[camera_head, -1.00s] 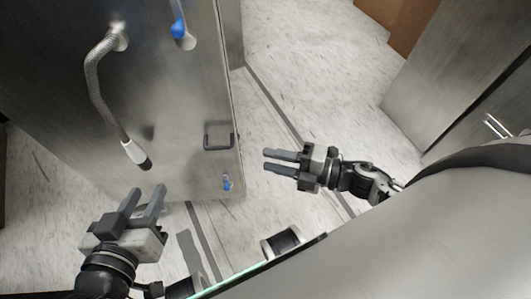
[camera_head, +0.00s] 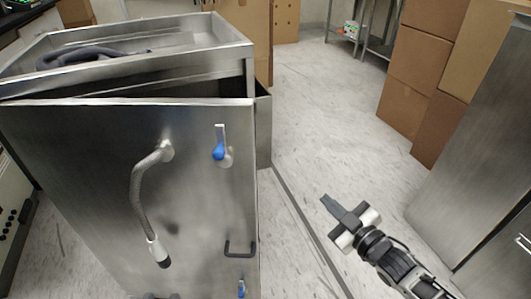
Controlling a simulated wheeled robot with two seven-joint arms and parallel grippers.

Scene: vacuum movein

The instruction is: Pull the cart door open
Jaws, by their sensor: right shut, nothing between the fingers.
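The steel cart (camera_head: 262,130) stands at the left, with its upright door panel (camera_head: 100,190) facing me. A dark gap shows behind the panel's top edge, wider toward the right. A dark U-shaped handle (camera_head: 240,250) sits low near the panel's right edge. A blue-tipped latch (camera_head: 220,150) sits higher up. My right gripper (camera_head: 326,203) is shut and empty, over the floor to the right of the handle and apart from it. Only a dark sliver of what appears to be my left gripper (camera_head: 160,296) shows at the bottom edge, below the panel; its fingers cannot be made out.
A grey hose with a white nozzle (camera_head: 152,240) hangs on the panel. A dark hose (camera_head: 80,57) lies on the cart top. Cardboard boxes (camera_head: 410,75) and a steel cabinet (camera_head: 470,160) stand at the right. The floor (camera_head: 330,120) between cart and boxes is clear.

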